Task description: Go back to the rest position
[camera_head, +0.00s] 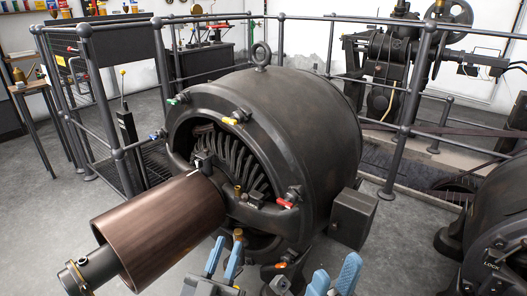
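My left gripper (225,256) is at the bottom centre, its two blue fingers pointing up with a narrow gap between them and nothing seen in it. My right gripper (334,277) is at the bottom edge, further right, its blue fingers clearly apart and empty. Both are in front of the large dark dynamo (308,120), which has a lifting ring on top. The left gripper is just right of the copper-brown cylinder (160,228) on the dynamo's shaft. Most of both arms is out of view.
Coloured fittings, including a red-handled one (286,204), stick out of the dynamo's near face. A dark box (353,217) is on its right side. A second machine (500,235) stands at the right edge. Metal railings (405,125) run behind. Grey floor is open at the lower left.

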